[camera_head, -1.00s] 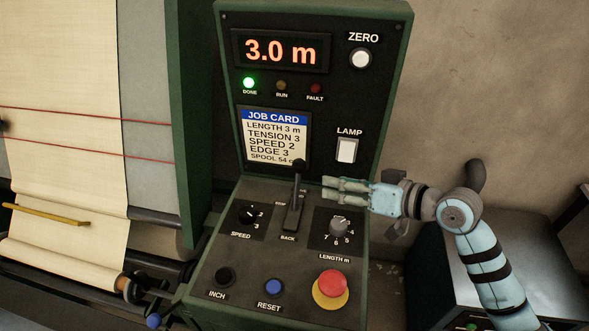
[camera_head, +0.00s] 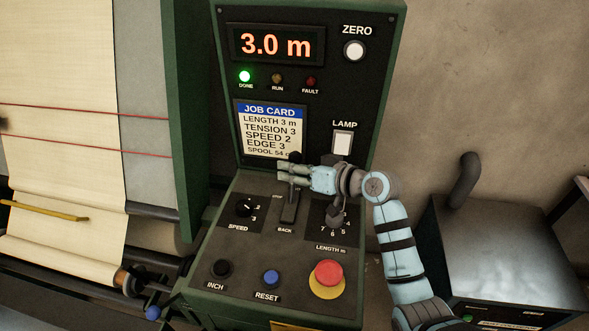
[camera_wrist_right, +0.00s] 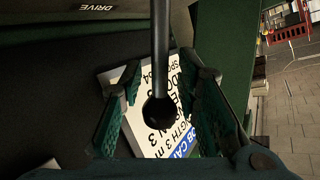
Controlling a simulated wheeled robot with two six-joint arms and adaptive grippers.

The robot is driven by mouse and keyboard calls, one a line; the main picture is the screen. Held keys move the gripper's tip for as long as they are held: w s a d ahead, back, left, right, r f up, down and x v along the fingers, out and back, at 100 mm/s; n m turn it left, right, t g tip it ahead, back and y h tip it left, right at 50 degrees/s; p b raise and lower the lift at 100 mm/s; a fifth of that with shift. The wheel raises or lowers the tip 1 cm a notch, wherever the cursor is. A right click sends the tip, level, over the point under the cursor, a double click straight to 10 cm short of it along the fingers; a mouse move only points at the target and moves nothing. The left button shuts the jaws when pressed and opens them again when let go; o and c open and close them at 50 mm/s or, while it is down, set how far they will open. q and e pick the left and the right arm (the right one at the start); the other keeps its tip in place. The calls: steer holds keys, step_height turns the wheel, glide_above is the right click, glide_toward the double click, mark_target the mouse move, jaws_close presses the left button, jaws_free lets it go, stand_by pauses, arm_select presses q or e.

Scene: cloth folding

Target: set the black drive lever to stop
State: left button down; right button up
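The black drive lever (camera_head: 289,209) stands in its slot on the sloping panel, its upper end leaning toward the display side. My right gripper (camera_head: 284,173) reaches in from the right, its fingertips at the lever's upper part just below the knob. In the wrist view the lever's dark shaft and round knob (camera_wrist_right: 160,110) lie between the two green fingers of my right gripper (camera_wrist_right: 163,95). Gaps show on both sides, so the gripper is open around the lever. The gripper partly hides the lever in the head view. My left gripper is not in view.
The length dial (camera_head: 336,214) is partly hidden under my right wrist. The speed dial (camera_head: 245,207) is left of the lever. The red stop button (camera_head: 328,275), blue reset button (camera_head: 271,277) and black inch button (camera_head: 221,268) are nearer. The job card (camera_head: 270,130) stands behind the lever.

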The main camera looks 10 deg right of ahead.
mark_target(291, 202)
steer(key=c, duration=0.3)
steer(key=shift+a, duration=0.15)
jaws_close()
steer(key=shift+s+a, duration=0.1)
steer(key=shift+s, duration=0.15)
steer(key=s+n+t+b, duration=0.1)
steer(key=b, duration=0.1)
steer(key=s+a+n+t+b, duration=0.1)
steer(key=s+n+b, duration=0.1)
steer(key=shift+s+a+r+t+y, duration=0.1)
steer(key=shift+t+y, duration=0.2)
steer(key=shift+t, duration=0.1)
steer(key=shift+s+a+r, duration=0.1)
steer(key=shift+s+r, duration=0.15)
steer(key=shift+r+n, duration=0.15)
steer(key=shift+n, duration=0.15)
